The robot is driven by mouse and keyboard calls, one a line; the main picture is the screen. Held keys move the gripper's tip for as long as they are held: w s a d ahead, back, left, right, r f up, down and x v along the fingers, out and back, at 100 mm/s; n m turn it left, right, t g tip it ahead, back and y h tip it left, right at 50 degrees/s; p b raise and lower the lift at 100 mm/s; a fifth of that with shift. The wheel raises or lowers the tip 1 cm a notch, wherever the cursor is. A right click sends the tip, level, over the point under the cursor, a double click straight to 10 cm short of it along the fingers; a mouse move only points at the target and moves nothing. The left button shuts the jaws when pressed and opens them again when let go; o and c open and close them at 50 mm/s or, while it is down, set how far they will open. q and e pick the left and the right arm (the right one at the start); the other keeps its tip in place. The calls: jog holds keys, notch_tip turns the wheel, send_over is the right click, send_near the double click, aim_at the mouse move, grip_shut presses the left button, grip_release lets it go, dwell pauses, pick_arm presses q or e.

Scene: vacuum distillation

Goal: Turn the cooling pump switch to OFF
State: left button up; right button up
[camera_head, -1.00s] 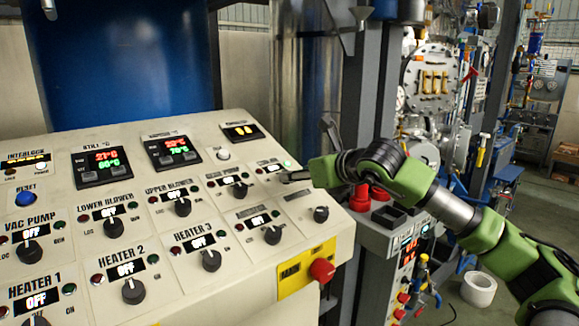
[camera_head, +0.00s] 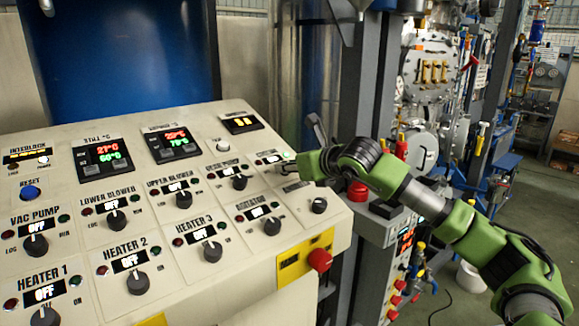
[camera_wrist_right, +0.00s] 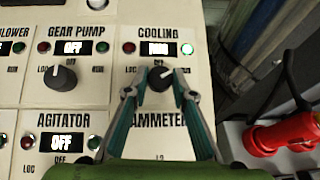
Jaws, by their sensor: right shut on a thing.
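The cooling pump switch is a dark round knob with a white pointer line (camera_wrist_right: 160,76) in the right wrist view, under the COOLING label. Its pointer is turned up and to the right. The small display above it (camera_wrist_right: 158,49) is lit, and its text is hard to read; the green lamp (camera_wrist_right: 187,49) beside it glows. My right gripper (camera_wrist_right: 160,86) is shut on this knob, one finger on each side. In the head view my right gripper (camera_head: 284,168) is at the panel's right edge and largely hides the knob. My left gripper is not in view.
The sloped control panel (camera_head: 150,210) carries several other knobs. The gear pump knob (camera_wrist_right: 61,78) is left of my fingers, and the agitator display (camera_wrist_right: 62,143) is below it. A red button (camera_head: 320,260) is on the panel's front. A red object (camera_wrist_right: 280,134) lies right of the panel.

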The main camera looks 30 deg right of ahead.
jog(key=shift+d+n, duration=0.1)
jog(key=shift+n, duration=0.2)
jog(key=shift+n+y, duration=0.3)
jog(key=shift+y, duration=0.2)
jog(key=shift+d+r+n+y, duration=0.1)
jog(key=shift+d+n+y, duration=0.05)
jog(key=shift+n+y, duration=0.55)
jog(key=n+g+y+p, duration=0.1)
jog(key=n, duration=0.1)
jog(key=n+y+p, duration=0.1)
jog(key=n+y, duration=0.1)
jog(key=n, duration=0.1)
jog(key=shift+w+d+r+g, duration=0.15)
jog(key=shift+r+g, duration=0.05)
jog(key=shift+g, duration=0.2)
jog(key=n+g+y+p, duration=0.1)
jog(key=n, duration=0.1)
jog(key=n+g+y+p, duration=0.1)
jog(key=n+p, duration=0.1)
jog(key=shift+w+d+y, duration=0.1)
jog(key=shift+w+y, duration=0.05)
jog(key=shift+y, duration=0.15)
jog(key=shift+f+n+g+y+p, duration=0.1)
jog(key=shift+n+g+y+p, duration=0.2)
jog(key=shift+n+g+p, duration=0.5)
jog(key=shift+n, duration=0.3)
jog(key=shift+f, duration=0.1)
jog(key=o, duration=1.1)
